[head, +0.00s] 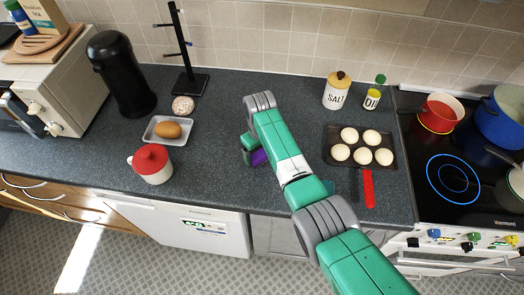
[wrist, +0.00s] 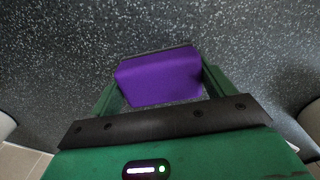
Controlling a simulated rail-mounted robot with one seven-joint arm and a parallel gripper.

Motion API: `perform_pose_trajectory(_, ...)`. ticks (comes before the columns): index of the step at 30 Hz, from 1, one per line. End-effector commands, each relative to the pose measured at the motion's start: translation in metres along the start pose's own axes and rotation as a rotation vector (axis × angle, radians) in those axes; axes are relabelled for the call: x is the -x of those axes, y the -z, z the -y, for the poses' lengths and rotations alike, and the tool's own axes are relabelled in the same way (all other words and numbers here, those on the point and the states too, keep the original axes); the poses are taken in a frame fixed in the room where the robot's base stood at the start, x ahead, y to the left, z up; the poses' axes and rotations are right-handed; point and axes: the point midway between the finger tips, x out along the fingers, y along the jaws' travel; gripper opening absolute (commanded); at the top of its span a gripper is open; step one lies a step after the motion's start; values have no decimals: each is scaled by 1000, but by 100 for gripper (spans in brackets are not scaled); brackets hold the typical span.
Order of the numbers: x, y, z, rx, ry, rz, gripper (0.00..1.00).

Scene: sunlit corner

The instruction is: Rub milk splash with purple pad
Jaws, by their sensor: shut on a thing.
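The purple pad (head: 259,158) is at the end of my arm, over the dark speckled countertop (head: 225,185) in the middle of the head view. My gripper (head: 253,148) is shut on it. In the wrist view the purple pad (wrist: 160,77) sits between the green fingers, with speckled counter around it. I cannot tell whether the pad touches the counter. No milk splash shows clearly in either view; my arm hides part of the counter.
Left of my gripper are a red-lidded mug (head: 151,164), a tray with a brown egg-shaped item (head: 168,129), a black flask (head: 121,75) and a black stand (head: 187,82). To the right are a pan of white rounds (head: 361,150), a salt jar (head: 337,91) and a stove (head: 455,175).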

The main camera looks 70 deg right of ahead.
Motion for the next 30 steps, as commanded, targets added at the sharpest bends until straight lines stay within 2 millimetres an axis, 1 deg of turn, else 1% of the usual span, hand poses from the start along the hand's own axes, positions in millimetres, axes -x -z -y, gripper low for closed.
perform_pose_trajectory(1,4,-3,3,1,2,3,60)
perform_pose_trajectory(20,4,-30,35,9,2,4,60)
perform_pose_trajectory(30,4,-47,55,12,2,5,60)
